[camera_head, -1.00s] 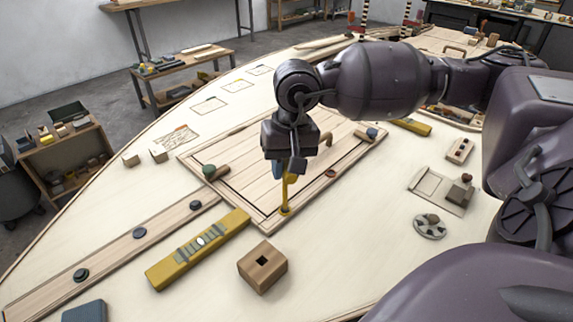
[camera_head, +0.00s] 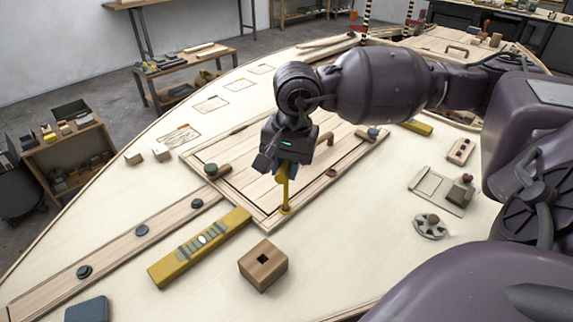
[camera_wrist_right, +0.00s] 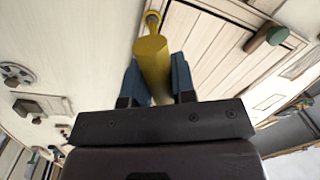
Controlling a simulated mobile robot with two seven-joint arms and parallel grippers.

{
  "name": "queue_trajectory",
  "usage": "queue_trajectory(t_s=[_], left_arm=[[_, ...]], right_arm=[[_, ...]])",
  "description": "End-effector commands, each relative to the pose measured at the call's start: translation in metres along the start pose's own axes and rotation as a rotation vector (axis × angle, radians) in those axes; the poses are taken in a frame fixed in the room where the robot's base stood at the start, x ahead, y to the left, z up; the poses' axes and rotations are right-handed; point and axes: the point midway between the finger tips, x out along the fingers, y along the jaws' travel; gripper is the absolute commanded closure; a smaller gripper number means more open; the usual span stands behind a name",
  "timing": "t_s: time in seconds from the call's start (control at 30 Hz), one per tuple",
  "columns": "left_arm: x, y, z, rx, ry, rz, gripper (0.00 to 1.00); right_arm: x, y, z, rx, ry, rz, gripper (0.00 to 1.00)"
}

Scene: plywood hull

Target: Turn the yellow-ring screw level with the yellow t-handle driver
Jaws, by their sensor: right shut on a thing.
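My right gripper (camera_head: 285,165) is shut on the yellow t-handle driver (camera_head: 285,191), which stands roughly upright under it. The driver's yellow handle (camera_wrist_right: 152,65) shows between the two blue fingers in the right wrist view. Its lower end meets the yellow-ring screw (camera_head: 285,210) at the near corner of the wooden hatch panel (camera_head: 262,222). The ring also shows beyond the handle in the right wrist view (camera_wrist_right: 153,17). The screw head is mostly hidden by the driver, so I cannot tell whether it is level. My left gripper is not in view.
A yellow spirit level (camera_head: 170,270) lies left of the panel's near corner. A wooden block with a square hole (camera_head: 263,265) stands in front. A plank with dark round knobs (camera_head: 118,252) runs along the left. A grey round part (camera_head: 430,226) lies at the right.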

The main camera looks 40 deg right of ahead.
Motion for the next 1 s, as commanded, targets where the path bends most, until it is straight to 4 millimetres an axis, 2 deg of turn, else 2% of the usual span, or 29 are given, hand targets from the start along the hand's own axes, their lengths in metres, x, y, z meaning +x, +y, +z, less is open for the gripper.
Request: queue_trajectory(t_s=[0.3,0.8,1.0], left_arm=[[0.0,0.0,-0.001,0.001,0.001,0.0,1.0],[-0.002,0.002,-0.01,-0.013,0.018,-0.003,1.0],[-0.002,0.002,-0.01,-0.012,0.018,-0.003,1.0]], right_arm=[[0.0,0.0,0.0,0.02,0.003,-0.001,1.0],[0.0,-0.002,0.0,0.451,0.05,-0.002,1.0],[0.001,-0.002,0.0,0.499,0.056,-0.001,1.0]])
